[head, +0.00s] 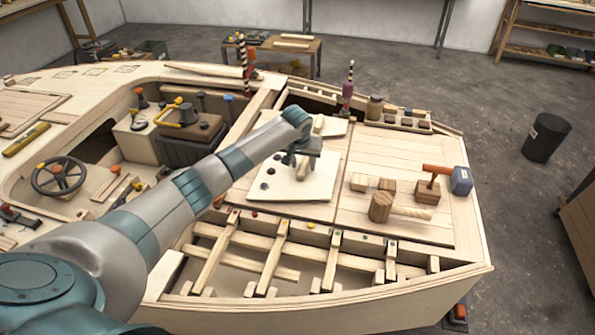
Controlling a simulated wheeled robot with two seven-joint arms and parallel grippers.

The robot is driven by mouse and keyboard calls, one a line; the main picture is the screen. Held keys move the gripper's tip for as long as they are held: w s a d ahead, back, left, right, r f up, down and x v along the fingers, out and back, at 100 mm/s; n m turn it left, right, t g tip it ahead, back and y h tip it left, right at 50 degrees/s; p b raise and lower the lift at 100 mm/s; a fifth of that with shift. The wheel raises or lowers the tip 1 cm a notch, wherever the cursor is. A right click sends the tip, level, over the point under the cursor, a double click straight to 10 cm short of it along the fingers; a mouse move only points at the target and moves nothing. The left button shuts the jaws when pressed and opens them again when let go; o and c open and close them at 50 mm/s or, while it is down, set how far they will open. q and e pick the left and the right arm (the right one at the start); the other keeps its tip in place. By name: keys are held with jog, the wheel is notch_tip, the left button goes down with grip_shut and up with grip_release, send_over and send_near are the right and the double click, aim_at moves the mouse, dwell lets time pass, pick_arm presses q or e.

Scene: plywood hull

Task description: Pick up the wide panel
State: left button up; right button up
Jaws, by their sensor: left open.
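A wide, pale panel (309,190) lies flat on the plywood deck near the middle of the head view. Several small dark round pieces show on its left part. My left gripper (302,171) is over the upper middle of the panel, pointing down, with its jaws open. A small light wooden piece shows by the fingers; I cannot tell whether it is fixed to the panel. Whether the fingertips touch anything is unclear. My left forearm hides the deck to the left of the panel. My right gripper is not in view.
Right of the panel are a wooden mallet (382,207), small blocks (359,182) and a blue-headed hammer (460,180). Behind stand a striped post (348,88) and a jar (375,107). Open slatted framing (275,258) lies in front. Planked deck (405,155) at right is partly clear.

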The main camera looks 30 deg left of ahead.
pick_arm(q)
grip_shut()
jog(key=shift+r, duration=0.15)
